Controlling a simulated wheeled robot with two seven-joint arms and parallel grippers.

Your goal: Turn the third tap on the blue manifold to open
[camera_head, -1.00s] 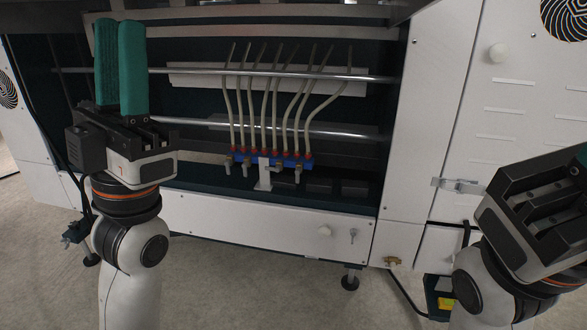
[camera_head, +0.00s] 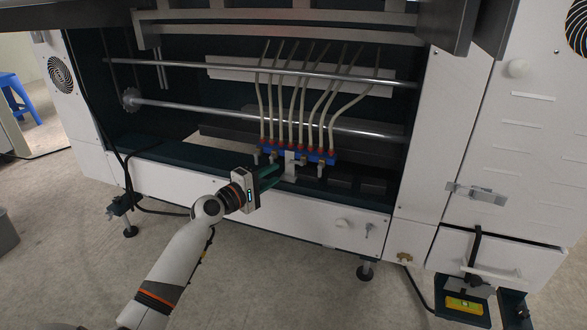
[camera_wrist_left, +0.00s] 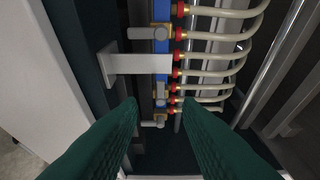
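The blue manifold (camera_head: 320,157) sits low inside the machine's open bay, with red fittings and pale hoses rising from it. It also shows in the left wrist view (camera_wrist_left: 161,46), running away from the camera. Several small grey taps hang along its front, one of them at the right (camera_head: 321,168). In the wrist view a grey tap handle (camera_wrist_left: 138,33) sticks out sideways. I cannot tell each tap's setting. My left gripper (camera_head: 274,175) is at the manifold's left front. Its green fingers (camera_wrist_left: 160,107) are apart with nothing between them. My right gripper is out of view.
A white bracket (camera_wrist_left: 140,63) stands at the manifold's middle, close to the taps. Metal rods (camera_head: 220,108) cross the bay behind it. The machine's white lower panel (camera_head: 330,211) lies below. The floor in front is clear; a blue stool (camera_head: 14,95) is far left.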

